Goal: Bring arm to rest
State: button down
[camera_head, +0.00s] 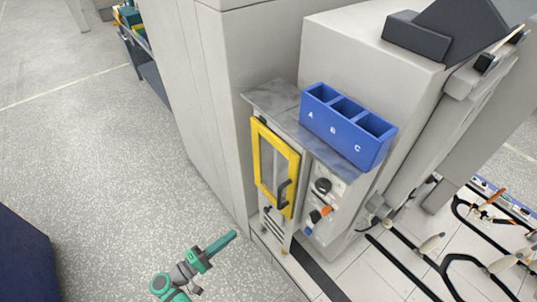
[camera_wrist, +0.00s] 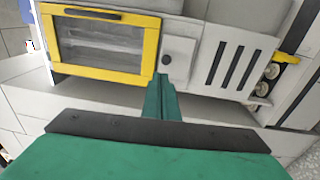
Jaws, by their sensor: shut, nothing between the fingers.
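My gripper (camera_head: 222,246) shows at the lower middle of the head view, green, reaching up and to the right over the speckled floor. Its fingers are shut together with nothing between them. In the wrist view my gripper (camera_wrist: 162,92) points toward the front of the machine. It appears apart from the machine in the head view.
The machine has a yellow-framed door (camera_head: 274,168), which looks closed, and a panel of knobs (camera_head: 323,200). A blue bin (camera_head: 340,137) marked A, B, C sits on its ledge. A dark blue block (camera_head: 25,255) stands lower left. The floor (camera_head: 110,150) between is clear.

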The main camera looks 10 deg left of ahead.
jog(key=shift+a, duration=0.1)
jog(key=s+d+f+g+y, duration=0.5)
jog(key=d+f, duration=0.4)
jog(key=f, duration=0.5)
jog(key=s+d+f+m+g+y, duration=0.1)
jog(key=s+d+f+y, duration=0.15)
jog(key=s, duration=0.35)
jog(key=s+d+f+m+y, duration=0.1)
jog(key=s+d+y, duration=0.15)
jog(key=s, duration=0.35)
jog(key=s+d+r+m+t, duration=0.2)
jog(key=s+d+r+m, duration=0.1)
jog(key=r, duration=0.7)
jog(key=s+d+r+m+t, duration=0.2)
jog(key=s+d+r+m, duration=0.1)
jog(key=r, duration=0.8)
jog(key=s+d+r+m+t+y, duration=0.1)
jog(key=s+d+r+m+t, duration=0.1)
jog(key=r, duration=0.8)
jog(key=shift+s+d+r+m, duration=0.4)
jog(key=shift+s+d+m, duration=0.1)
jog(key=shift+d, duration=0.5)
